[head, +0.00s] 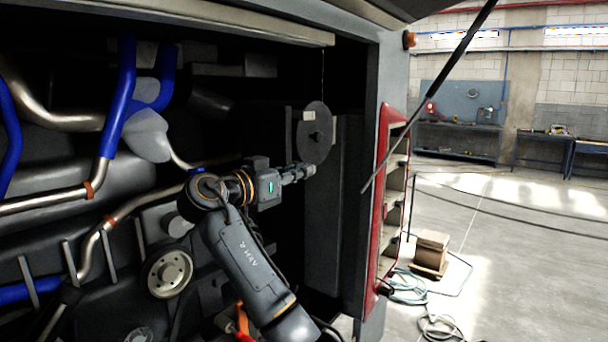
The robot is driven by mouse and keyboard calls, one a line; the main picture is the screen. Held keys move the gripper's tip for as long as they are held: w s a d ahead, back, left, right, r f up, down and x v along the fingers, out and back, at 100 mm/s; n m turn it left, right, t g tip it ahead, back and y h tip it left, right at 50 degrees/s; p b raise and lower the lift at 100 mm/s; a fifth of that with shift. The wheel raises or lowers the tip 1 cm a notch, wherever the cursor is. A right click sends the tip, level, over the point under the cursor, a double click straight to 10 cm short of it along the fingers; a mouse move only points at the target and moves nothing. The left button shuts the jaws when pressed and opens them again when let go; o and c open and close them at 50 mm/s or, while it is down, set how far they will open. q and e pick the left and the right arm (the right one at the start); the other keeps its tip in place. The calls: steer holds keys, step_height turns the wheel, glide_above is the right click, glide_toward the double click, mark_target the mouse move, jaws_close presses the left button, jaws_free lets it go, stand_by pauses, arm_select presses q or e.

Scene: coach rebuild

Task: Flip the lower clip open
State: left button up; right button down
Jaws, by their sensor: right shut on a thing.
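A dark round cover (322,128) with a knob at its middle stands on edge in the open engine bay. A small pale clip (308,116) shows on its upper part. My right gripper (309,170) reaches in from below and is at the cover's lower edge. Its fingers are shut on the lower clip, which they mostly hide. I cannot tell from here how far the clip is turned. My left gripper is not in view.
Blue hoses (119,95), metal pipes and a pale pulley (168,273) fill the bay at left. A dark upright panel is just right of the cover. A red-edged shelf frame (384,180) and a thin strut (430,100) stand at right. The floor beyond has loose hoses (408,284) and a box (431,252).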

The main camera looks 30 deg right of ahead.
steer(key=shift+w+a+f+m+g, duration=0.15)
steer(key=shift+a+m+g, duration=0.1)
steer(key=shift+m+g, duration=0.35)
steer(key=c, duration=1.4)
jaws_free()
steer(key=v, duration=1.2)
steer(key=shift+w, duration=0.2)
steer(key=shift+f, duration=0.15)
